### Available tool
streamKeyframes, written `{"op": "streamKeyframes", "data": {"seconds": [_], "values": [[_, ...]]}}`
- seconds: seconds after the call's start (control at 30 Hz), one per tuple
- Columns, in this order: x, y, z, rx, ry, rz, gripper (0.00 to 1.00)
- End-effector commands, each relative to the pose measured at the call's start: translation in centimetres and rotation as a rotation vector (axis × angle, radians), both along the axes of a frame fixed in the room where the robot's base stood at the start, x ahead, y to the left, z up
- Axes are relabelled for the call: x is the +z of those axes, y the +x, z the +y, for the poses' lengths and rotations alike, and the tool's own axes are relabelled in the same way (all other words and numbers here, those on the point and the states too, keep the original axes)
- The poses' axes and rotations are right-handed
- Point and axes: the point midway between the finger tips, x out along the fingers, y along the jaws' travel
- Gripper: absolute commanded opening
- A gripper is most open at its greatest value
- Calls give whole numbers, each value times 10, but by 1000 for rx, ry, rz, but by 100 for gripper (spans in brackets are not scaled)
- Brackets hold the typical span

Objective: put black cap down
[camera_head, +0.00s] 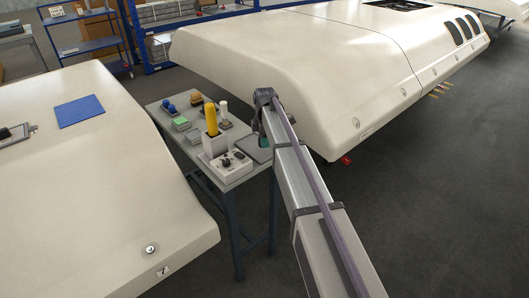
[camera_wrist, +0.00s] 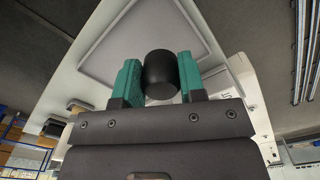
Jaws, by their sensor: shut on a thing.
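The black cap (camera_wrist: 161,76) is a short dark cylinder between the green fingers of my gripper (camera_wrist: 158,74) in the wrist view. My gripper is shut on it. Behind the cap is a flat grey tray (camera_wrist: 98,62) with a raised rim, on the light worktable. In the head view my gripper (camera_head: 265,142) is over the table's right end, by the grey tray (camera_head: 250,153), partly hidden by my arm. The cap cannot be made out there. I cannot tell whether the cap touches the tray.
The table (camera_head: 230,182) also holds a control box (camera_head: 230,163) with dark knobs, a yellow cylinder (camera_head: 211,120) in a white holder, a white cylinder (camera_head: 224,112), green pads (camera_head: 181,123) and a blue item (camera_head: 168,106). Large cream panels (camera_head: 90,170) stand on both sides.

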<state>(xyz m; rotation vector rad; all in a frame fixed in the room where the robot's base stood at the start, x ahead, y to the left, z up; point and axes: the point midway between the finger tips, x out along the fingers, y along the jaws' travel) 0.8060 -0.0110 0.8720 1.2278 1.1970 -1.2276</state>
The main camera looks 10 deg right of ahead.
Motion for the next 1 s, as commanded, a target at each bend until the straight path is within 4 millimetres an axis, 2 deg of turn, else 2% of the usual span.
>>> {"op": "streamKeyframes", "data": {"seconds": [0.1, 0.17, 0.4, 0.57, 0.6, 0.83, 1.0], "values": [[-29, 0, 0, 0, 0, 0, 18], [-38, 0, 0, 0, 0, 0, 18], [-33, 0, 0, 0, 0, 0, 18], [-39, 0, 0, 0, 0, 0, 18], [-37, 0, 0, 0, 0, 0, 41], [-37, 0, 0, 0, 0, 0, 63], [-37, -1, 0, 0, 0, 2, 63]]}}
